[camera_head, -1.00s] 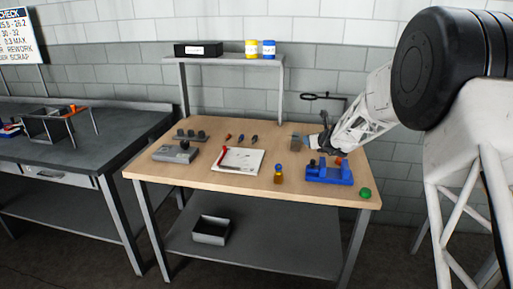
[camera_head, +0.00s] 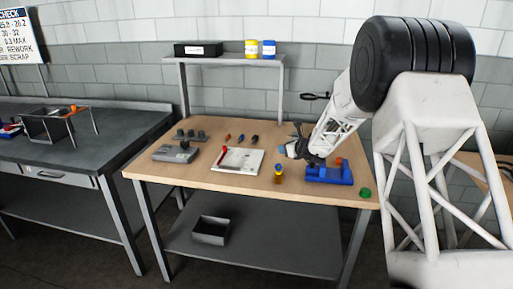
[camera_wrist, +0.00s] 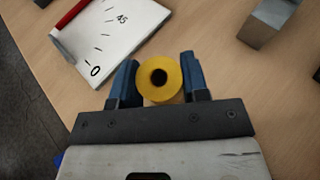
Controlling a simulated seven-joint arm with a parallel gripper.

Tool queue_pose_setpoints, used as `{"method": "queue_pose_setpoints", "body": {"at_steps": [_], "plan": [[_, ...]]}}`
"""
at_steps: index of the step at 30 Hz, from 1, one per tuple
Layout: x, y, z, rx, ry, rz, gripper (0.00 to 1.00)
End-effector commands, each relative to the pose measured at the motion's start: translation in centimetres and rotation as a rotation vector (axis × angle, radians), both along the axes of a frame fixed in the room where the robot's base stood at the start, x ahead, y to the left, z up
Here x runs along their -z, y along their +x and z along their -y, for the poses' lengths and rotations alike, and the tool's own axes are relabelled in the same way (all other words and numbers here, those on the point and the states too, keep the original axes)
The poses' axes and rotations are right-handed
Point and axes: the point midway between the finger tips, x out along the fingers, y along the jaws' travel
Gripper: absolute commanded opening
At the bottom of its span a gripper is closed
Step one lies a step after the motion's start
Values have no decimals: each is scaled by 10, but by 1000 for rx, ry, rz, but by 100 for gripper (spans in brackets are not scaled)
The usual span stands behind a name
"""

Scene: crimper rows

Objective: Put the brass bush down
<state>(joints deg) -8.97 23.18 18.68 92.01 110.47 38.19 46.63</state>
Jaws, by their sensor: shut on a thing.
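The brass bush (camera_wrist: 160,95), a yellow ring with a dark hole, sits between the two blue fingers of my gripper (camera_wrist: 160,70) in the wrist view. The fingers press on its left and right sides. In the head view my gripper (camera_head: 286,150) is low over the table, right of the white board.
The white marked board (camera_head: 238,168) with a red pointer lies left of my gripper. A blue fixture (camera_head: 330,176) and a green knob (camera_head: 365,192) are to the right. A grey block (camera_wrist: 268,20) lies beyond.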

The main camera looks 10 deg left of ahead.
Motion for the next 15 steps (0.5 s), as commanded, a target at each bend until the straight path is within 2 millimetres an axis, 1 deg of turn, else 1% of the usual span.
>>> {"method": "queue_pose_setpoints", "body": {"at_steps": [1,6,9,15], "plan": [[4,0,-6,-14,2,0,10],[13,0,-20,-48,6,-1,10],[18,0,-26,-61,8,-2,10],[21,-1,-31,-75,11,-2,10]]}}
